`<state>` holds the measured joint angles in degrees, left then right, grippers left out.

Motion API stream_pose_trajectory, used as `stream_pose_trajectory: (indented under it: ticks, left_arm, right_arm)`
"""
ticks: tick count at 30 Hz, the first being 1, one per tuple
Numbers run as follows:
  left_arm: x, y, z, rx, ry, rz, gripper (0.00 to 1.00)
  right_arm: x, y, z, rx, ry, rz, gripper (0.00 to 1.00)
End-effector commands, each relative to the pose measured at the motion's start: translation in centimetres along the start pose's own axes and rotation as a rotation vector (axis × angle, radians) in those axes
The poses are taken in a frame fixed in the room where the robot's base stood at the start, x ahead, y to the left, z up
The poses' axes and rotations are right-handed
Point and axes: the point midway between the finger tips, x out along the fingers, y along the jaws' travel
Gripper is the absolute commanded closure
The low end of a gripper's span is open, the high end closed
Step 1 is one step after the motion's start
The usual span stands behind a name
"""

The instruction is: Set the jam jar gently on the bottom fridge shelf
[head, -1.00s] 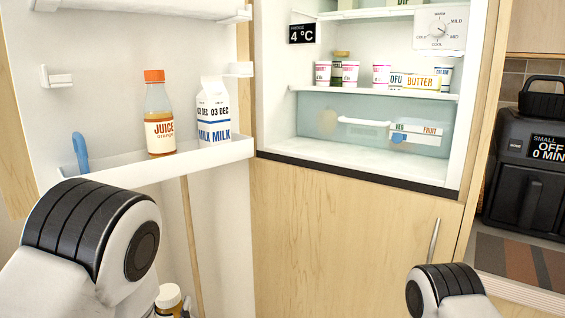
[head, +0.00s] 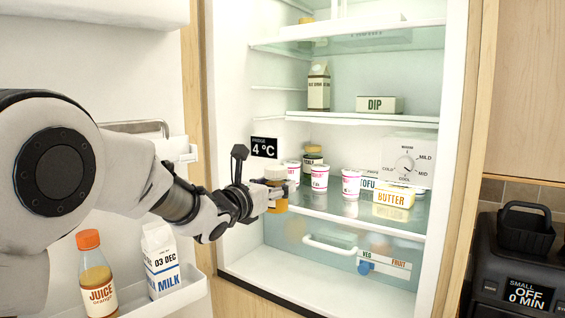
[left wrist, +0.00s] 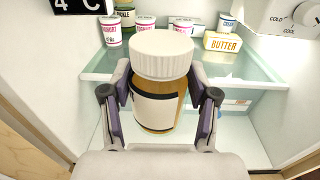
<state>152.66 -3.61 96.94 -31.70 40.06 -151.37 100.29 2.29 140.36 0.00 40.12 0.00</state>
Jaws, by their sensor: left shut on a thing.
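The jam jar, with a pale lid, amber contents and a cream label, is upright in my left gripper (head: 272,190) in the head view. In the left wrist view the jar (left wrist: 160,82) sits between both fingers, which are shut on its sides. The gripper holds it at the fridge's left opening, in front of the lower glass shelf (head: 360,229) and roughly level with the pots there. The shelf's front edge also shows in the left wrist view (left wrist: 92,77). My right gripper is not in view.
Yoghurt pots (head: 320,177), a pickle jar (head: 312,158), tofu and a butter box (head: 394,195) stand on that shelf. Below is a drawer (head: 330,247) above the bare fridge floor (head: 310,275). The open door's rack holds juice (head: 98,280) and milk (head: 160,262).

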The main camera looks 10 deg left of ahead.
Motion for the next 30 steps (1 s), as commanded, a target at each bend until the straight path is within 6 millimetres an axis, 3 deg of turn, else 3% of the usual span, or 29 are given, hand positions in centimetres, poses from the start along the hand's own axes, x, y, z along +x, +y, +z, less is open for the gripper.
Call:
stream_pose_trajectory:
  ticks: [2,11,18,30]
  left_arm:
    - [0.0,0.1,0.7,-0.001,0.0,0.001,0.92]
    - [0.0,0.1,0.5,0.0,-0.001,0.001,0.92]
    - [-0.4,0.1,0.2,0.007,-0.002,0.006,0.92]
    - [3.4,0.0,0.1,0.007,-0.001,0.005,0.92]
  right_arm:
    - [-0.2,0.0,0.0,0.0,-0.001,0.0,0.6]
    - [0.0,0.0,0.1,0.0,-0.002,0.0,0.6]
    - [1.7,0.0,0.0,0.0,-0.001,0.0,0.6]
    - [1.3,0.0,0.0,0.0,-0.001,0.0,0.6]
